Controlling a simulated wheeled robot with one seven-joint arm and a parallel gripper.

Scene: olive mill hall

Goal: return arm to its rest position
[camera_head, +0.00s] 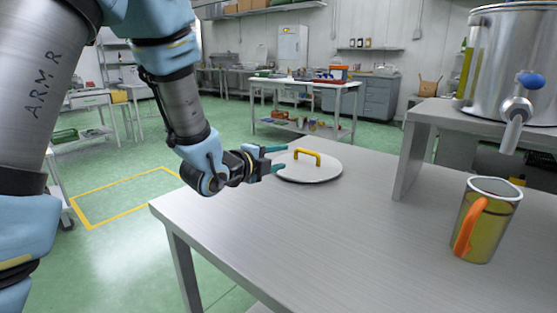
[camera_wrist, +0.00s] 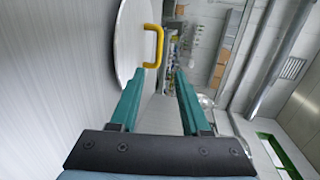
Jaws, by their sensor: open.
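My gripper (camera_head: 275,159) is open and empty above the left part of the grey table (camera_head: 330,225). In the head view its fingertips are beside the near left edge of a round white lid (camera_head: 310,172) with a yellow handle (camera_head: 308,153). The lid lies flat on the table. In the wrist view my gripper (camera_wrist: 160,75) shows two teal fingers spread apart with nothing between them. The yellow handle (camera_wrist: 159,46) shows just beyond the left fingertip there, and the lid (camera_wrist: 130,40) is left of it. Whether a finger touches the lid cannot be told.
A clear jug with an orange handle (camera_head: 485,220) stands at the table's right. Behind it a steel tank with a tap (camera_head: 515,60) stands on a raised shelf (camera_head: 412,150). The table's front middle is clear. Another worktable (camera_head: 300,85) stands farther back.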

